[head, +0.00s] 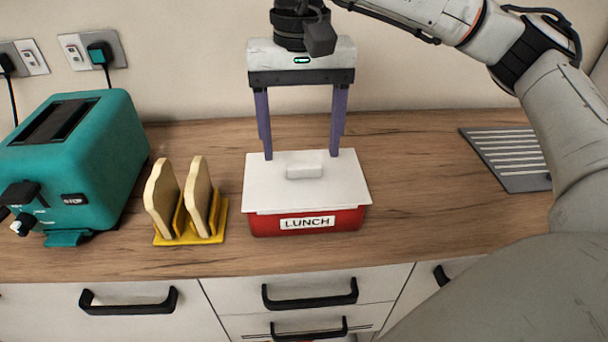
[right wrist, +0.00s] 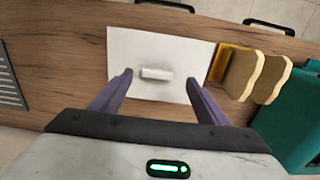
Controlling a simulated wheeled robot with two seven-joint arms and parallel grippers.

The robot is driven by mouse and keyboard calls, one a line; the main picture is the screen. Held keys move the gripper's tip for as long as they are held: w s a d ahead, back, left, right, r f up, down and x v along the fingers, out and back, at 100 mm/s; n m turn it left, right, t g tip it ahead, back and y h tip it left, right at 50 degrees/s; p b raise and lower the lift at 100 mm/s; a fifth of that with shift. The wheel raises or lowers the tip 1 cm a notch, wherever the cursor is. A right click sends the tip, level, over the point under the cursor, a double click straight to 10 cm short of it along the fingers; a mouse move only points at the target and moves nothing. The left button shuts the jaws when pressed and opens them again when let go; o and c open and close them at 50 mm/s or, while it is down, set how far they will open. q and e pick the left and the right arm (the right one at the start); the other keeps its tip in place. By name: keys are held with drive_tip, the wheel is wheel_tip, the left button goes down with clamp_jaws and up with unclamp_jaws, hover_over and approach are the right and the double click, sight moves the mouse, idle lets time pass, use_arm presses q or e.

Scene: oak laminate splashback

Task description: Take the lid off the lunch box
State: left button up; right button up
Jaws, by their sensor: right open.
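The lunch box (head: 262,224) is red with a "LUNCH" label and stands on the wooden counter. Its white lid (head: 345,187) lies on top, with a small white block handle (head: 304,165) in the middle. The lid (right wrist: 190,56) and its handle (right wrist: 156,73) also show in the right wrist view. My right gripper (head: 301,156) is open and empty, pointing down over the back part of the lid. In the right wrist view its purple fingers (right wrist: 160,80) stand wide apart on either side of the handle, apart from it. My left gripper is not in view.
A yellow rack (head: 190,238) with two bread slices (head: 163,195) stands left of the box. A teal toaster (head: 95,150) is further left. A grey ribbed mat (head: 505,158) lies at the right. The counter between box and mat is clear.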

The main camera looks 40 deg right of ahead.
sight(304, 167)
drive_tip(key=f, duration=0.4)
drive_tip(key=shift+s+d+f, duration=0.15)
drive_tip(key=shift+d, duration=0.05)
drive_tip(key=c, duration=1.1)
